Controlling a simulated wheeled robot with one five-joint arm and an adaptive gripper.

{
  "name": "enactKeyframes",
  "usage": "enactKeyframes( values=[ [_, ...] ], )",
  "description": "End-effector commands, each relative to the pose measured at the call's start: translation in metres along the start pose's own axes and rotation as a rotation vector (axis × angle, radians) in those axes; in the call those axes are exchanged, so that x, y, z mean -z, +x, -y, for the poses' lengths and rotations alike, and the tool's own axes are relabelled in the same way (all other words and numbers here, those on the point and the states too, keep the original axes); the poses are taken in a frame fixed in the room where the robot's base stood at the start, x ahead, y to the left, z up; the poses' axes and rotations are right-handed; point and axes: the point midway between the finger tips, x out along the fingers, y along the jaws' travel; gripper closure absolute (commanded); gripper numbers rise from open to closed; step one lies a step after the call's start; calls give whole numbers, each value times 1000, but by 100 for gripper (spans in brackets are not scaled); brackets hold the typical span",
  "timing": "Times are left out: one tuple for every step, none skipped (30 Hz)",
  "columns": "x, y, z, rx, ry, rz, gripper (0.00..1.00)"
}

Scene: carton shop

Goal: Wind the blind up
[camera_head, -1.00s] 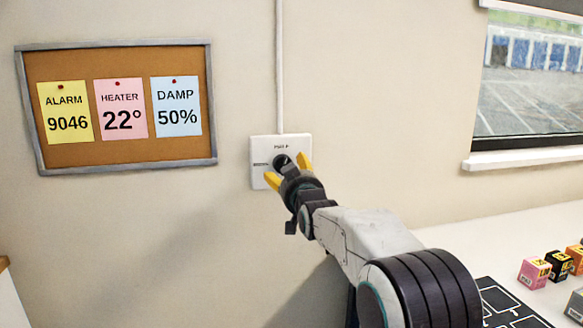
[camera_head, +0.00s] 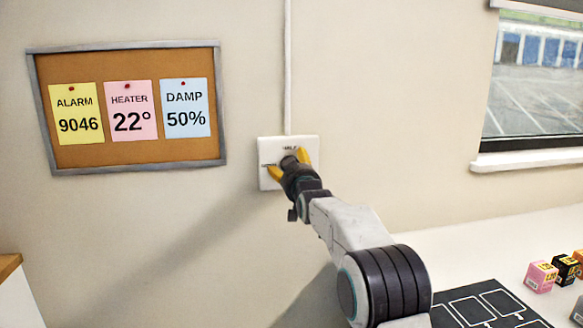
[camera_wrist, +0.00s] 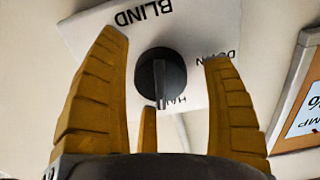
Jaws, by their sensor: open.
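A white switch plate (camera_head: 268,180) is on the wall below a vertical conduit. The wrist view shows it tilted, with the words BLIND, DOWN and a partly hidden one like HALF. A round black knob (camera_wrist: 161,75) with a raised ridge sits at its middle; the ridge's pale edge runs toward the partly hidden word. My gripper (camera_head: 287,164) is at the plate with its yellow fingers open. In the wrist view the fingers (camera_wrist: 166,60) stand on both sides of the knob, with gaps and not closed on it. A dark strip (camera_head: 535,6) at the window top may be the blind.
A corkboard (camera_head: 140,157) with ALARM, HEATER and DAMP notes hangs left of the plate. A window (camera_head: 530,90) with a sill is at the right. A white counter (camera_head: 480,235) below holds a black mat (camera_head: 455,300) and several small boxes (camera_head: 540,276).

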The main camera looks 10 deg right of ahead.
Motion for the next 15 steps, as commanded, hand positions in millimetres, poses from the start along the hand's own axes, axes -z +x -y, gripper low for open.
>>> enactKeyframes(
  values=[
    [0, 1, 0, 0, 0, 0, 25],
    [0, 2, 0, 0, 0, 0, 25],
    [0, 2, 0, 0, 0, 0, 25],
    [0, 2, 0, 0, 0, 0, 25],
    [0, 2, 0, 0, 0, 0, 25],
    [0, 3, 0, 0, 0, 0, 25],
    [0, 3, 0, 0, 0, 0, 25],
    [0, 3, 0, 0, 0, 0, 25],
    [0, 3, 0, 0, 0, 0, 25],
    [0, 3, 0, 0, 0, 0, 25],
    [0, 2, 0, 0, 0, 0, 25],
    [0, 2, 0, 0, 0, 0, 24],
    [0, 2, 0, 0, 0, 0, 27],
    [0, 2, 0, 0, 0, 0, 30],
    [0, 2, 0, 0, 0, 0, 33]
  ],
)
